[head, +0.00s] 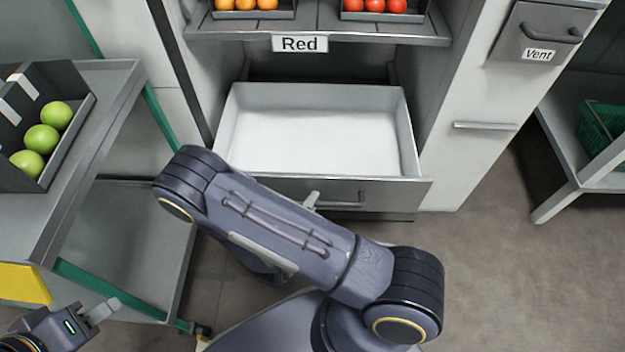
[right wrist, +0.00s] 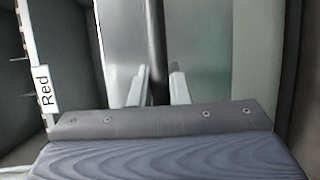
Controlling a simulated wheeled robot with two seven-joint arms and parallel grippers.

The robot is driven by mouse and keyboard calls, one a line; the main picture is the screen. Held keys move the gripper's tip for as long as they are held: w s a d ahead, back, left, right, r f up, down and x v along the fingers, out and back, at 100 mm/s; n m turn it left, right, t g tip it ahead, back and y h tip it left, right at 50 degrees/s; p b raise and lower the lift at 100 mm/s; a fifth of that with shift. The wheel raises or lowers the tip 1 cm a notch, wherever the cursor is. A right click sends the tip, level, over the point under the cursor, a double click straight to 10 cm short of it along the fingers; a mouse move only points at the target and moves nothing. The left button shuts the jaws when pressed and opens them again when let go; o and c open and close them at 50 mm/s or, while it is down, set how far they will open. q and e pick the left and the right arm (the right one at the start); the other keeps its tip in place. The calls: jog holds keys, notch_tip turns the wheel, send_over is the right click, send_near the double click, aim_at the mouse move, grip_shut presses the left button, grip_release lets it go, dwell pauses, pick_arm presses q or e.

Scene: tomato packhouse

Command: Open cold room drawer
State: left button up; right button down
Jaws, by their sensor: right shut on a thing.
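The cold room drawer (head: 385,190) is pulled well out below the "Red" shelf label in the head view, and its white inside is empty. Its bar handle (head: 348,204) is on the grey front. My right gripper (head: 311,199) is mostly hidden behind my right arm, with a pale finger showing at the handle's left part. In the right wrist view its two fingers (right wrist: 154,82) are on either side of the dark handle bar (right wrist: 156,40), shut on it. My left gripper (head: 102,312) is at the lower left, away from the drawer; its finger gap is unclear.
A shelf (head: 230,34) above the drawer bears trays of orange and red tomatoes. A grey cart (head: 105,100) at the left holds a crate of green tomatoes. A "Vent" box (head: 540,30) is at the upper right. A table (head: 580,165) holds a green basket (head: 605,130). Floor at lower right is clear.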

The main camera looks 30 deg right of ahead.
pick_arm(q)
jog(key=shift+r, duration=0.2)
pick_arm(e)
jog(key=shift+s+a, duration=0.3)
jog(key=shift+s, duration=0.2)
jog(key=shift+s+a, duration=0.25)
jog(key=shift+s, duration=0.25)
jog(key=c, duration=1.4)
grip_release()
jog(key=shift+o, duration=0.2)
pick_arm(q)
jog(key=shift+a, duration=0.1)
